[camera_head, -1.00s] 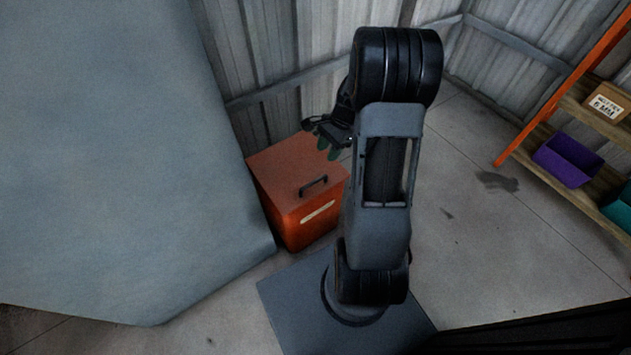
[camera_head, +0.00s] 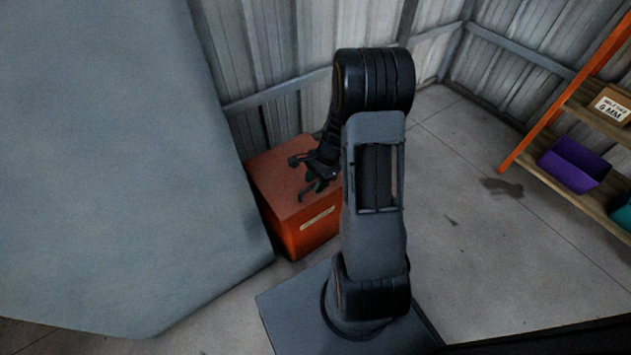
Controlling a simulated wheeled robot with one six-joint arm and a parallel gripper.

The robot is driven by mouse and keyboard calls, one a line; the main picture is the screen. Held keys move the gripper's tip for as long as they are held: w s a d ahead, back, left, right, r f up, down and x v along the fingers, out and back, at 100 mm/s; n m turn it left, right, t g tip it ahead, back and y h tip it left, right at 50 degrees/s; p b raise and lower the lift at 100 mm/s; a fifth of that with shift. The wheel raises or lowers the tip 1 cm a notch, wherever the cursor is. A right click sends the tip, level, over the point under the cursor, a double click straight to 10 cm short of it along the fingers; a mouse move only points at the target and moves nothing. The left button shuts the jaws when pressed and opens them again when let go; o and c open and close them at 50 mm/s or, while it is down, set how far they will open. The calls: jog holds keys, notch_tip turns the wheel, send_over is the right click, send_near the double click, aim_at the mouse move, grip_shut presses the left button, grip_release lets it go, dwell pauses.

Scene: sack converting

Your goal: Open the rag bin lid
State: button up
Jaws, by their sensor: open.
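The rag bin (camera_head: 309,234) is an orange-red box with a pale label (camera_head: 317,219) on its front, standing on the floor against the corrugated wall. Its lid (camera_head: 270,178) lies flat and closed on top. My gripper (camera_head: 314,188) is open and over the front part of the lid, at the dark handle (camera_head: 304,195). The gripper hides most of the handle, so I cannot tell whether the fingers touch it or straddle it. My arm covers the right side of the bin.
A large grey-blue surface (camera_head: 110,170) fills the left and reaches close to the bin. At right, an orange-framed shelf (camera_head: 545,118) holds a purple bin (camera_head: 573,165), a teal bin (camera_head: 622,215) and a cardboard box (camera_head: 610,105). The concrete floor (camera_head: 470,260) between is clear.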

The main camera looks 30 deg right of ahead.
grip_shut()
dwell(0.3)
